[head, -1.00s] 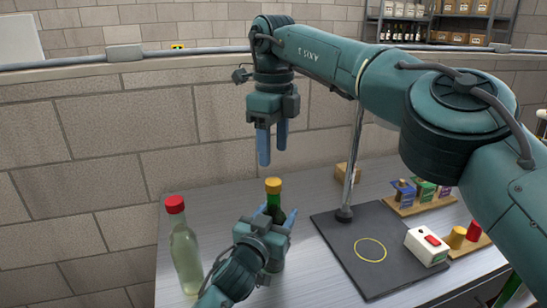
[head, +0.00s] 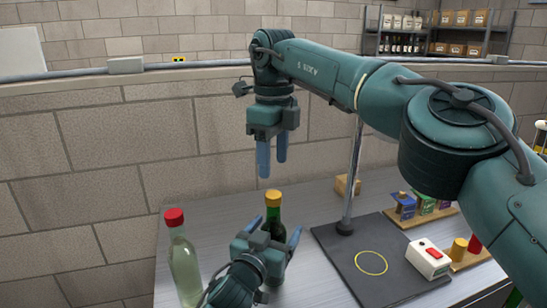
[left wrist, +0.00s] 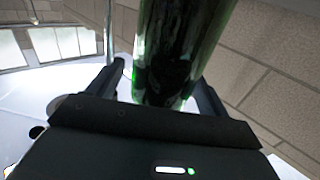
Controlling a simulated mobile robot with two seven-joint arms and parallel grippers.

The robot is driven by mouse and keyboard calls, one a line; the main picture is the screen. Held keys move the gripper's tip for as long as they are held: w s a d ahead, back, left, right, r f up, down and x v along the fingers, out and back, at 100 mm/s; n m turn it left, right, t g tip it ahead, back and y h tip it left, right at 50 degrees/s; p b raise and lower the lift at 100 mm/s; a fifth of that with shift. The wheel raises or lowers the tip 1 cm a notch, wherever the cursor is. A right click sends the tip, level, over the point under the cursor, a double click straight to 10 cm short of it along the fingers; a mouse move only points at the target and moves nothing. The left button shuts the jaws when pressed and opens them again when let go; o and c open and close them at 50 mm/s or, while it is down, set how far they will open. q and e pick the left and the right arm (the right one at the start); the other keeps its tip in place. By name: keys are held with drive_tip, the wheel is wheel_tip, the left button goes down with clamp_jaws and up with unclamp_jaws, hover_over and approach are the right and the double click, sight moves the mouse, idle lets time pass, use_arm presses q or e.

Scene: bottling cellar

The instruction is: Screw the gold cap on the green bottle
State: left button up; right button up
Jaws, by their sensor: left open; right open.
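The green bottle (head: 275,216) stands upright on the grey table, with the gold cap (head: 274,199) sitting on top of its neck. How tight the cap is cannot be seen. My left gripper (head: 275,231) is open, low down, with one finger on either side of the bottle. In the left wrist view the dark green bottle (left wrist: 178,50) rises between the spread fingers (left wrist: 160,88), and gaps show beside it. My right gripper (head: 272,166) is open and empty, pointing down above the gold cap, clear of it. The bottle's lower part is hidden by my left gripper.
A pale bottle with a red cap (head: 183,260) stands at the left. To the right lie a dark mat (head: 335,250) with a yellow ring and post, a white box with a red switch (head: 428,259), a yellow piece (head: 459,248) and a red piece (head: 475,243) on a wooden board.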

use_arm(q)
drive_tip(key=v, duration=1.2)
drive_tip(key=shift+b, duration=0.4)
use_arm(e)
drive_tip(key=shift+f, duration=0.45)
use_arm(q)
drive_tip(key=shift+s+a, duration=0.1)
drive_tip(key=shift+a, duration=0.05)
